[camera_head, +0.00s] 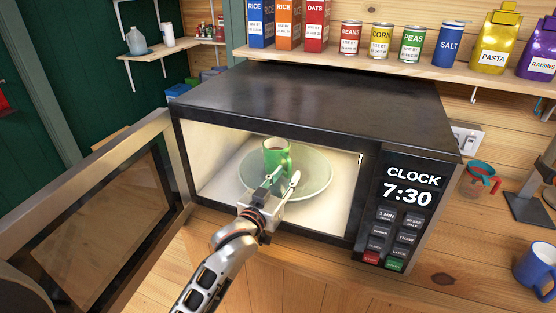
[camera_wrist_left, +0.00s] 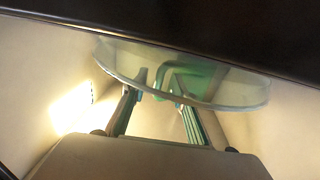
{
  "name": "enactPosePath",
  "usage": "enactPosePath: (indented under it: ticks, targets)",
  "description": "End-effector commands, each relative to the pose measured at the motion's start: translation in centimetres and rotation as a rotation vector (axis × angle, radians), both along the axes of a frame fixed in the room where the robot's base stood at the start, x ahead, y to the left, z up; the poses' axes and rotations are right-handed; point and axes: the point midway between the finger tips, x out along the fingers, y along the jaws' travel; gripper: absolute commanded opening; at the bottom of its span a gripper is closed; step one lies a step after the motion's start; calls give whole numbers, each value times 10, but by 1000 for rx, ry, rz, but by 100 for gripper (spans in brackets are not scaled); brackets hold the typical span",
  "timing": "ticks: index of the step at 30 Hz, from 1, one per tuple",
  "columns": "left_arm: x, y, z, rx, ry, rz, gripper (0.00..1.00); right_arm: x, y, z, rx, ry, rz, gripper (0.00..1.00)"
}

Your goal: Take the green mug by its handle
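The green mug (camera_head: 277,150) stands upright on the round glass plate (camera_head: 318,182) inside the open, lit microwave (camera_head: 300,105). My left gripper (camera_head: 285,176) reaches in through the front opening, its fingers apart just in front of the mug and over the plate. In the left wrist view the mug (camera_wrist_left: 203,78) shows behind the fingers, partly through the plate's edge. The left fingertips (camera_wrist_left: 157,82) are spread, close to the handle side. I cannot tell whether the handle lies between them. My right gripper is not in view.
The microwave door (camera_head: 110,210) stands open at the left. The control panel (camera_head: 405,215) is right of the opening. A shelf (camera_head: 390,68) with cans and packets runs above.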

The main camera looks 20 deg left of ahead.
Motion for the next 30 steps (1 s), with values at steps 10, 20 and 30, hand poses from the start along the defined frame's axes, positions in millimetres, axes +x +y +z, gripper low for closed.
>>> enactPosePath:
  ticks: [10,20,30]
  targets:
    - [11,-2,0,0,0,-1,28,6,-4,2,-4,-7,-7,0]
    - [11,-2,2,-1,-5,-1,0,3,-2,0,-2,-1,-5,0]
    - [11,-2,5,-1,-4,-1,0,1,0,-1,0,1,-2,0]
